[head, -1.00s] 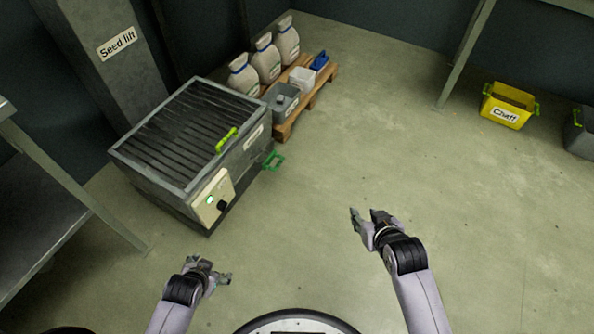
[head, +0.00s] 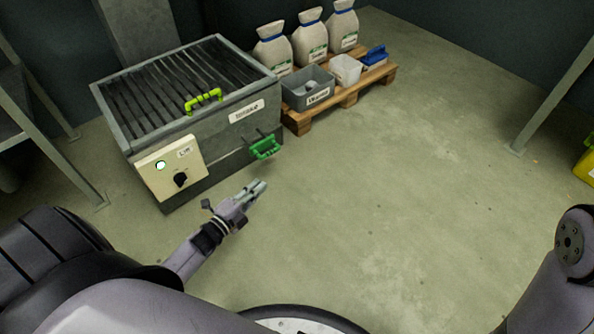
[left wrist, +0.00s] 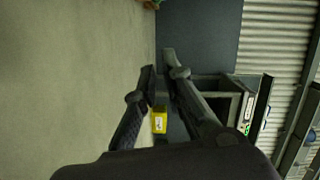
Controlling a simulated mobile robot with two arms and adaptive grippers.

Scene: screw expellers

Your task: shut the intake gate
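The grey machine (head: 225,145) with a slatted top stands at left in the head view. Its front bears a label (head: 246,112) that seems to read "Intake". A green handle (head: 265,148) sticks out low on that front, below the label. A lime handle (head: 203,100) sits on the slatted top's near edge. I cannot tell how far the gate is open. My left gripper (head: 262,188) is empty, below and apart from the green handle. In the left wrist view its fingers (left wrist: 159,62) show a narrow gap. My right gripper is out of view.
A cream control box (head: 170,168) with a lit button and black knob is on the machine's near corner. A pallet (head: 345,97) with sacks (head: 310,37), a grey bin (head: 307,90) and a white tub (head: 345,69) stands behind it.

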